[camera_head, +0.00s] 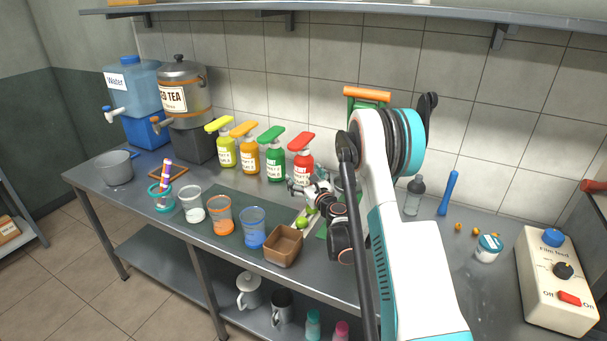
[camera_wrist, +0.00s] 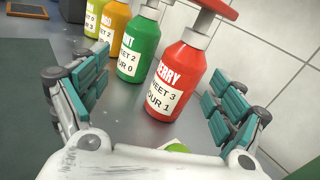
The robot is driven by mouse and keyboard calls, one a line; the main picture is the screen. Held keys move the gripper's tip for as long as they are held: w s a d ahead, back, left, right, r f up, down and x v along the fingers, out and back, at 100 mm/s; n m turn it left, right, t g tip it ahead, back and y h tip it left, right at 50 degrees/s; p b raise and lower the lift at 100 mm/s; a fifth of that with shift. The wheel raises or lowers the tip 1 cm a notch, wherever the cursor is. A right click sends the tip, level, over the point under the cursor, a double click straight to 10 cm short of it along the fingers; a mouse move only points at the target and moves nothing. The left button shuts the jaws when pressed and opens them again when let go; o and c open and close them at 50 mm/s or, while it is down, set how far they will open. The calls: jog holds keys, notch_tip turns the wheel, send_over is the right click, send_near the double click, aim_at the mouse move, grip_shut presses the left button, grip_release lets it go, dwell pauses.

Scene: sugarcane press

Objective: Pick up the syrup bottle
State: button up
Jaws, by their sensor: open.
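Several syrup bottles with pump tops stand in a row along the back of the counter: yellow (camera_head: 226,150), orange (camera_head: 249,158), green (camera_head: 275,163) and red (camera_head: 302,168). My gripper (camera_head: 302,186) is just in front of the red bottle. In the wrist view, the red bottle (camera_wrist: 178,80), with a label ending in "RRY", "SWEET 3" and "SOUR 1", stands upright ahead between the spread fingers of my gripper (camera_wrist: 150,100). The fingers are open and apart from it. The green bottle (camera_wrist: 140,48) stands close to its left. The task names no colour.
Cups (camera_head: 221,216) and a brown square bowl (camera_head: 284,246) stand along the front of the counter. A green lime (camera_wrist: 178,148) lies low before the gripper. The tiled wall (camera_wrist: 280,60) is close behind the bottles. A tea dispenser (camera_head: 183,85) stands left.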

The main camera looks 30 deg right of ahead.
aim_at(307, 171)
jog(key=d+f+m+h, duration=0.1)
jog(key=d+f+m, duration=0.1)
jog(key=d+f, duration=0.1)
jog(key=shift+d+f, duration=0.15)
jog(key=shift+d, duration=0.15)
jog(key=shift+w+d+f+h+b, duration=0.1)
jog(key=shift+w+d+h+b, duration=0.05)
jog(key=shift+h+b, duration=0.2)
jog(key=w, duration=0.1)
jog(key=w+b, duration=0.1)
jog(key=w, duration=0.3)
jog(key=shift+d+b, duration=0.3)
jog(key=shift+d, duration=0.05)
jog(key=shift+w+d+r+b, duration=0.15)
jog(key=shift+w+b, duration=0.3)
jog(key=shift+w, duration=0.6)
jog(key=shift+w+d+b, duration=0.2)
jog(key=shift+w+b, duration=0.25)
jog(key=shift+w, duration=0.65)
jog(key=shift+w+d+r+b, duration=0.15)
jog(key=shift+w+b, duration=0.3)
jog(key=shift+w, duration=0.6)
jog(key=shift+c, duration=0.6)
grip_shut()
jog(key=shift+r, duration=0.1)
